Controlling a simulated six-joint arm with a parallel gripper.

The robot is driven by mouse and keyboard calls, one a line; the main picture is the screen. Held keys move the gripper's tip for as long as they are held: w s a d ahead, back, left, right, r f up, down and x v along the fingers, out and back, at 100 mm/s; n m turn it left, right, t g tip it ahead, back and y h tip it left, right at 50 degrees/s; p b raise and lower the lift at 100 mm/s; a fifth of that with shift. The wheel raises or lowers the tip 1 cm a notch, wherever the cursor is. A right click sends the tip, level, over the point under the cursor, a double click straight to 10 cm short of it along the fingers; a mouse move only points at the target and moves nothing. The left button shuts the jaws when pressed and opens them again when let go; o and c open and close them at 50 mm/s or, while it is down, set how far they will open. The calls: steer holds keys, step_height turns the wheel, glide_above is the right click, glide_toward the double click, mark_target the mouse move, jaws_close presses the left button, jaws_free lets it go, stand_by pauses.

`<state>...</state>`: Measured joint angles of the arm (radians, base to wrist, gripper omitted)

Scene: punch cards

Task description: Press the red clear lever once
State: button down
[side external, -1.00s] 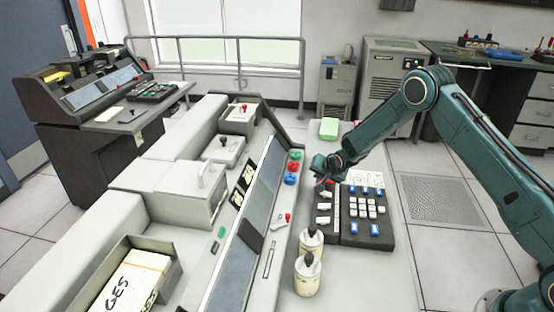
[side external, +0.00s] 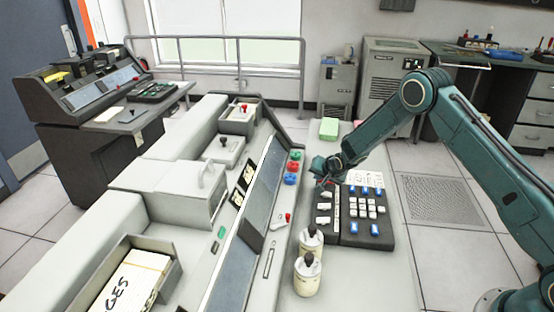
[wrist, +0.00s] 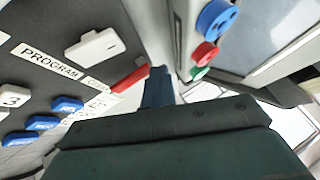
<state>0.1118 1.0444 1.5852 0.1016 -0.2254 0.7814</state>
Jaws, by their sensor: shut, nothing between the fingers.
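The red lever (wrist: 130,79) shows in the wrist view on the dark key panel (wrist: 60,30), beyond a white key and beside a partly readable label. My gripper (wrist: 158,82) is shut and empty, its narrow tips just right of the red lever; I cannot tell whether they touch it. In the side view my gripper (side external: 322,182) is low over the far left part of the key panel (side external: 366,241). It largely hides the red lever there.
Red, green and blue knobs (side external: 292,168) stand on the console left of my gripper. White and blue keys (side external: 366,206) fill the panel. Two cream bottles (side external: 307,278) stand in front; a green block (side external: 329,128) lies behind.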

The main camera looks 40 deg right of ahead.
steer(key=shift+s+d+f+g, duration=0.15)
steer(key=shift+s+f+g, duration=0.2)
steer(key=shift+f, duration=0.2)
stand_by(0.4)
steer(key=shift+r, duration=0.95)
steer(key=shift+w+r, duration=0.15)
steer(key=shift+r, duration=0.3)
steer(key=r, duration=0.4)
steer(key=shift+w+a+r, duration=0.25)
steer(key=shift+a+r, duration=0.1)
stand_by(0.4)
